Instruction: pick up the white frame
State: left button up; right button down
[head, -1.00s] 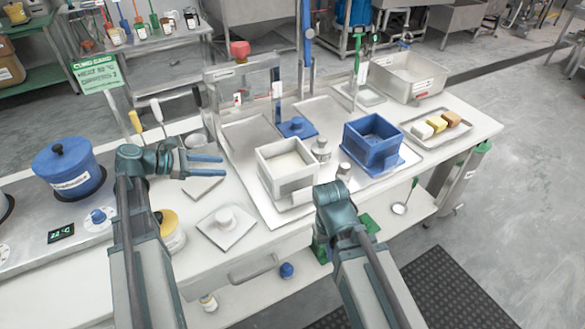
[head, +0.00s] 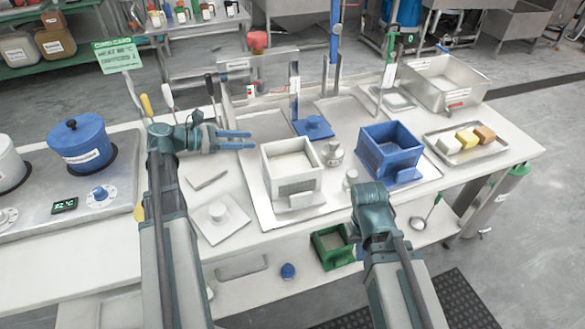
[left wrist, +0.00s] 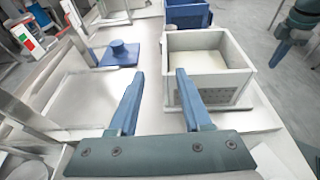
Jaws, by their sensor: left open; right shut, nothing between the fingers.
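The white frame (head: 291,188), an open square box shape, stands upright on a pale tray on the table in the head view. It also shows in the left wrist view (left wrist: 212,97), just right of the fingers. My left gripper (head: 252,140) is open and empty, to the left of the frame near its far left corner. In the left wrist view the left gripper's fingers (left wrist: 160,75) point forward, with the right finger close beside the frame's left wall; contact cannot be told. My right gripper (head: 372,197) is right of and nearer than the frame; its fingers are hidden.
A blue frame (head: 390,160) stands to the right, and a blue knobbed plate (head: 313,127) lies behind. A metal gate-like stand (head: 265,85) rises at the back left. A small metal knobbed piece (head: 334,153) sits between the frames.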

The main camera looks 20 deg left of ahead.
aim_at(279, 142)
pick_arm(q)
jog(key=b+x, duration=0.1)
jog(key=x, duration=0.6)
jog(key=shift+b, duration=0.3)
jog(key=x, duration=0.2)
jog(key=b+x, duration=0.1)
jog(key=x, duration=0.2)
jog(key=shift+s+d, duration=0.3)
grip_shut()
dwell(0.8)
